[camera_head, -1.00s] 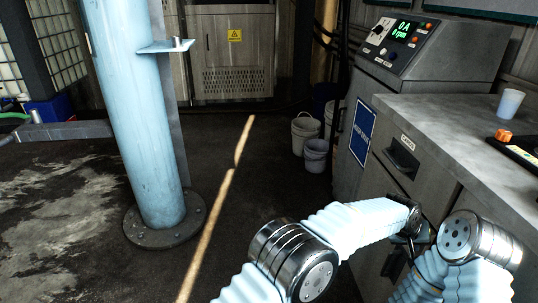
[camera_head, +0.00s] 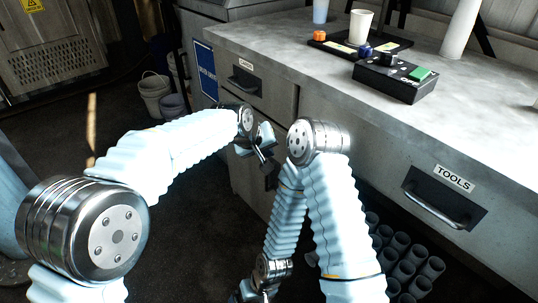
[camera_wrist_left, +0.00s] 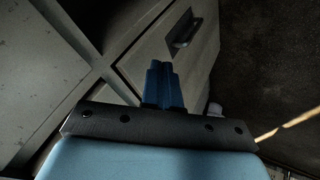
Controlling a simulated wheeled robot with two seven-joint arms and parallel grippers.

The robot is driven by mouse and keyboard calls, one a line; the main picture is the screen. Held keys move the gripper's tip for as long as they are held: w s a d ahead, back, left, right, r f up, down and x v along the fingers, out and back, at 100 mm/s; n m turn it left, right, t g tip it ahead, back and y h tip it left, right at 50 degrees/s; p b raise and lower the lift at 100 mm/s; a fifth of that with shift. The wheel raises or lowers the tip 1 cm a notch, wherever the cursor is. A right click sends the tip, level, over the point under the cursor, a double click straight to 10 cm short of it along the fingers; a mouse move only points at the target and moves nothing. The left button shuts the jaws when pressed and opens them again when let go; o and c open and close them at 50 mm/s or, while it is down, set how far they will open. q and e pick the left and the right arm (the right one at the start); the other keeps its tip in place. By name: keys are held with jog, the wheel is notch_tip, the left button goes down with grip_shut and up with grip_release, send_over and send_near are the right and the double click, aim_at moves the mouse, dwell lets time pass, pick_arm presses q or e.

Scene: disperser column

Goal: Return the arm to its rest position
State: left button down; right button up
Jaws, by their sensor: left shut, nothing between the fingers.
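My left arm comes in from the left in the head view and reaches to the front of the grey cabinet. Its gripper (camera_head: 262,148) is small and dark there, beside the cabinet's corner. In the left wrist view the blue fingers of the gripper (camera_wrist_left: 164,84) are together and empty, with a cabinet front and a drawer handle (camera_wrist_left: 183,35) beyond them. My right arm is bent, its elbow up near the counter edge and its forearm hanging down. Its wrist end (camera_head: 262,285) is at the bottom edge, and its fingers cannot be made out.
The grey counter (camera_head: 270,45) has a labelled drawer handle (camera_head: 245,86) and a TOOLS drawer (camera_head: 443,205). On it are a black box with a green button (camera_head: 396,80) and a white cup (camera_head: 360,27). Dark cylinders (camera_head: 405,262) stand below. Buckets (camera_head: 155,92) stand on the floor.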

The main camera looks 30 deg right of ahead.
pick_arm(q)
jog(key=a+f+n+g+y, duration=0.1)
jog(key=a+f+n+y, duration=0.1)
jog(key=a+f, duration=2)
jog(key=s+a+f+n, duration=0.1)
jog(key=s+a+f, duration=0.3)
jog(key=s, duration=0.3)
jog(key=s+a+f+g, duration=0.1)
jog(key=s+a+f, duration=0.3)
jog(key=s+a, duration=0.2)
jog(key=s+a+f+n+g, duration=0.1)
jog(key=s+a+f, duration=0.4)
jog(key=s, duration=0.3)
jog(key=shift+a+n, duration=0.3)
jog(key=shift+a, duration=0.1)
